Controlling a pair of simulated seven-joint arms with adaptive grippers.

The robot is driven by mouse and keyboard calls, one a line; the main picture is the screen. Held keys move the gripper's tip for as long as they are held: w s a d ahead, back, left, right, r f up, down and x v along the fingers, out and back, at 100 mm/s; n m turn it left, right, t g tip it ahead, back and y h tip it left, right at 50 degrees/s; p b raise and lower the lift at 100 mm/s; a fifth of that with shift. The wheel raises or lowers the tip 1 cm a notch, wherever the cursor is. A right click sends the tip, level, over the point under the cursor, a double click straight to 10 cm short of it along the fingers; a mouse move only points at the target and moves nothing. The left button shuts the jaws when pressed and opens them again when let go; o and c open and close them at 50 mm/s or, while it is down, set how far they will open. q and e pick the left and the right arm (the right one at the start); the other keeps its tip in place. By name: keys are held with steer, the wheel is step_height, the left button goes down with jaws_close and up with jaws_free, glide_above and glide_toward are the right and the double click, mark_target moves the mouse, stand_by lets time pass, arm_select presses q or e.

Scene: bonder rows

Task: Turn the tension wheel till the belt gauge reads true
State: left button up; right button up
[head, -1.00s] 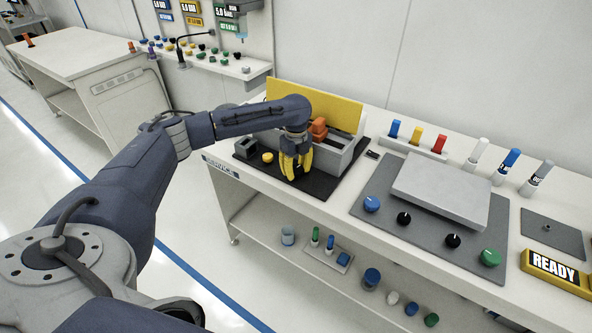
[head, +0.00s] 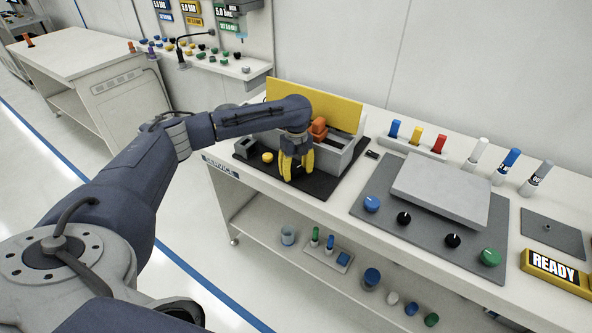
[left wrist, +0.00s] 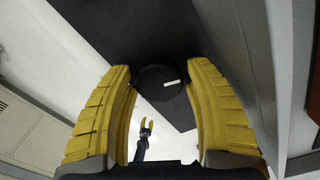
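My left gripper (head: 296,172) points down over the dark mat beside the grey housing. In the left wrist view, its two yellow fingers (left wrist: 160,82) stand on either side of a black round wheel (left wrist: 153,78) and appear to touch its rim. The wheel has a white mark that points right. In the head view the fingers mostly hide the wheel. I cannot pick out a belt gauge. A small yellow forked gripper, apparently my right one (left wrist: 146,131), shows far off in the left wrist view, its fingers apart and empty.
The grey housing (head: 345,158) with a yellow back panel (head: 335,108) and an orange block (head: 319,127) stands close behind the gripper. A yellow knob (head: 267,157) is to the left. A grey plate (head: 440,190), several knobs and a READY sign (head: 553,269) lie right.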

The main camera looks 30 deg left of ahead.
mark_target(296, 168)
arm_select(q)
steer(key=shift+o, duration=1.3)
steer(key=shift+a+r, duration=0.1)
steer(key=shift+r, duration=0.05)
step_height(296, 168, up, 12)
steer(key=shift+w, duration=0.1)
